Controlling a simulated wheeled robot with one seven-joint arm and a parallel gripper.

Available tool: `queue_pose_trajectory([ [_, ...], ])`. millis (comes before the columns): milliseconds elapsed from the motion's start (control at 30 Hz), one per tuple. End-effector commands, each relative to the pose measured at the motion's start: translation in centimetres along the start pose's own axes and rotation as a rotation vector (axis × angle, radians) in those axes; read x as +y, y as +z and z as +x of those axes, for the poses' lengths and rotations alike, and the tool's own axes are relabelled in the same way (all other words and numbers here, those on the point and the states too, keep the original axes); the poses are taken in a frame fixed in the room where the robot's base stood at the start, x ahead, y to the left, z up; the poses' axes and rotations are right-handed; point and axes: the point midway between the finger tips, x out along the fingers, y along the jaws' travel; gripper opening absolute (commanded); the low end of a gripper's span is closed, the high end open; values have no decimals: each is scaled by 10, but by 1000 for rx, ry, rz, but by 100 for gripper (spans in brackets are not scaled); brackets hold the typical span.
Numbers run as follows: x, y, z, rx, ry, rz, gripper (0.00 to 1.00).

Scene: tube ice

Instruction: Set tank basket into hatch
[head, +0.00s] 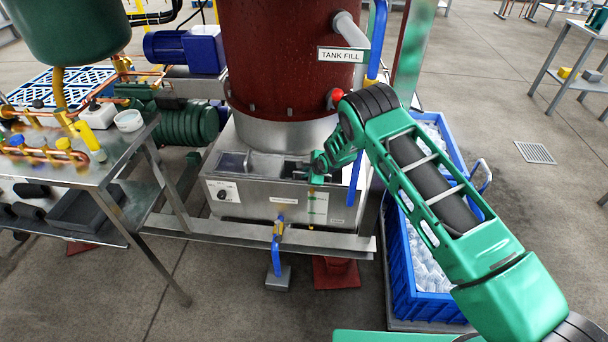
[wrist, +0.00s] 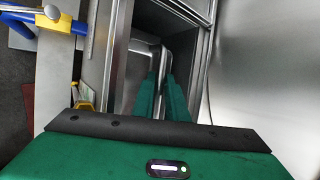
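A steel tank unit (head: 250,201) stands under the dark red cylinder, with an open, dark hatch (head: 268,168) in its top. My gripper (head: 318,168) is at the right side of this hatch, pointing down. In the wrist view my two green fingers (wrist: 160,90) are close together, with a thin grey metal strip between them. The strip seems to be part of the grey, round-cornered tank basket (wrist: 135,75), inside the steel-edged opening (wrist: 208,45). The basket's lower part is hidden, and the head view does not show it clearly.
The red cylinder (head: 285,60) rises just behind the hatch, with a "TANK FILL" label and pipe. A blue crate of ice (head: 428,290) stands at the right, beneath my arm. A metal table (head: 75,165) with fittings stands at the left.

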Motion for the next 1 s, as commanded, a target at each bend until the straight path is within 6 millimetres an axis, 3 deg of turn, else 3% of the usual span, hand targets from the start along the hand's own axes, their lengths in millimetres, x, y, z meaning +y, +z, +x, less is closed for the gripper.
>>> queue_pose_trajectory([
  [67,-1,0,0,0,-1,0,31],
  [467,0,-1,-5,1,1,1,31],
  [1000,-1,0,-86,-1,0,2,31],
])
